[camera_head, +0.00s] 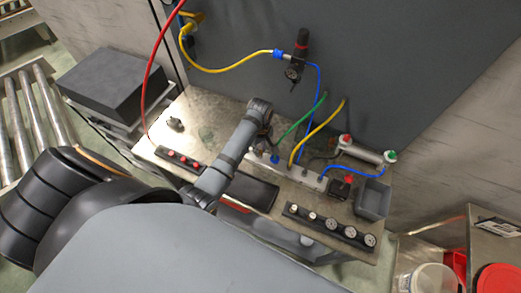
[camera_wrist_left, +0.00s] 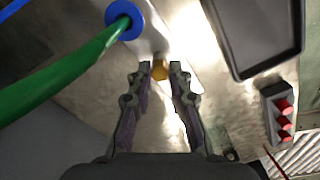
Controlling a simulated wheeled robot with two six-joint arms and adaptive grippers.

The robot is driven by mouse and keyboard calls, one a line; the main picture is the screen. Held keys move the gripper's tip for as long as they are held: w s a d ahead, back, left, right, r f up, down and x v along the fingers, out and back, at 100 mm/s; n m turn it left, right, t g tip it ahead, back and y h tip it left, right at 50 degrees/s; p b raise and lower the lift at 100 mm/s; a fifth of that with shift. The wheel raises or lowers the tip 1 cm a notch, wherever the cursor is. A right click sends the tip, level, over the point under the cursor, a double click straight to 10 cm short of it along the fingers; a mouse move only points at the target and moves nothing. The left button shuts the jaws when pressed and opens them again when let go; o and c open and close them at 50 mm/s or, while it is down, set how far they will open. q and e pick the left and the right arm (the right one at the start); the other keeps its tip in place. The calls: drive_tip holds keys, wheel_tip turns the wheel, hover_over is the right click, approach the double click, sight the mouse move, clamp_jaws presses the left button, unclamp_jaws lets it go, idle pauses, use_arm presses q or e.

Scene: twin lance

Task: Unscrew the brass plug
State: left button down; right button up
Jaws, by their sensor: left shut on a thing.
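The brass plug (camera_wrist_left: 160,69) is small and yellow in the left wrist view, at the edge of a bright metal block. My left gripper (camera_wrist_left: 161,71) is shut on it, with one fingertip at each side. In the head view my left gripper (camera_head: 264,142) points down at the left end of the metal manifold block (camera_head: 308,180). The plug cannot be made out there, hidden by the gripper and wrist. My right gripper is in neither view.
A green hose (camera_wrist_left: 60,72) with a blue collar (camera_wrist_left: 124,20) runs close beside the gripper. A yellow hose (camera_head: 317,133) and blue hoses also reach the bench. A dark tray (camera_head: 252,192), a red-button strip (camera_head: 180,160), a knob strip (camera_head: 330,226) and a grey bin (camera_head: 373,202) lie around.

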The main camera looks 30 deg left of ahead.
use_arm(q)
drive_tip(key=c, duration=1.4)
unclamp_jaws()
drive_tip(key=shift+c, duration=0.2)
drive_tip(key=m, duration=1.2)
drive_tip(key=shift+m, duration=0.3)
drive_tip(key=m, duration=1.2)
drive_tip(key=shift+m, duration=0.4)
drive_tip(key=shift+c, duration=0.4)
